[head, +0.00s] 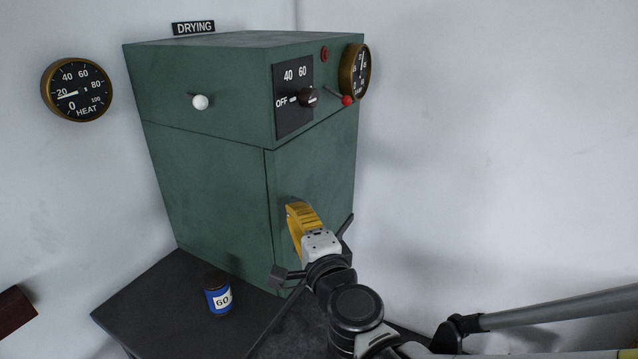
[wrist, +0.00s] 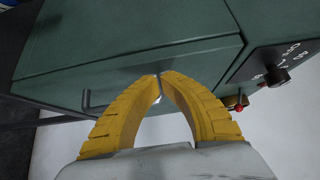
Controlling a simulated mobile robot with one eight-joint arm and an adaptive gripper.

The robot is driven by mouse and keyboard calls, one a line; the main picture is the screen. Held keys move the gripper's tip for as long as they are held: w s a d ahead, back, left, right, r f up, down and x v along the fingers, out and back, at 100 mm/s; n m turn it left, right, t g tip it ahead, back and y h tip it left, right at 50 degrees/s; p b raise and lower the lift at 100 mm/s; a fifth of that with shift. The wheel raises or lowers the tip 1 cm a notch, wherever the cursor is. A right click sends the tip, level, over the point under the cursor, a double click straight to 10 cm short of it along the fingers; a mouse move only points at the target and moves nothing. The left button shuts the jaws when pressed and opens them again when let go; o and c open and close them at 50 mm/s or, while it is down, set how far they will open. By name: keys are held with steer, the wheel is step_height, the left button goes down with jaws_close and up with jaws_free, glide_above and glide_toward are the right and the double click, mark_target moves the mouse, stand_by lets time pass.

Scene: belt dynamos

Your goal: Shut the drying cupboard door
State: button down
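The green drying cupboard (head: 205,150) stands on a dark bench against the wall, under a "DRYING" sign (head: 193,28). Its right-hand face has a lower door panel (head: 320,165) below the dial; a dark seam runs down its left edge. The door looks flush or nearly so; I cannot tell if it is fully shut. A dark bar handle (wrist: 87,103) shows left of the fingers.
The black control panel (head: 294,97) has a dial, and a red-tipped lever (head: 346,100) sticks out beside it. A white knob (head: 200,102) is on the left face. A blue-labelled jar (head: 218,293) stands on the bench (head: 160,305). Wall space to the right is clear.

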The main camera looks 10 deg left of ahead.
steer(key=s+a+p, duration=0.2)
steer(key=s+a, duration=0.3)
steer(key=s, duration=0.3)
steer(key=w+d+r+n+g+y, duration=0.15)
steer(key=d+r+n, duration=0.25)
steer(key=d+n, duration=0.5)
steer(key=s+d+f+n+g+h, duration=0.1)
steer(key=s+d+f+g+h, duration=0.1)
steer(key=d, duration=0.6)
steer(key=s+d+f+n+g+h, duration=0.1)
steer(key=s+d+f+g+h, duration=0.2)
steer(key=d, duration=0.6)
steer(key=s+d+f+n+g+h, duration=0.1)
steer(key=s+d+f+g+h, duration=0.1)
steer(key=s+d+f+h, duration=0.3)
steer(key=s+d+f, duration=0.1)
steer(key=d+f, duration=0.1)
steer(key=d, duration=0.2)
steer(key=shift+s+d, duration=0.25)
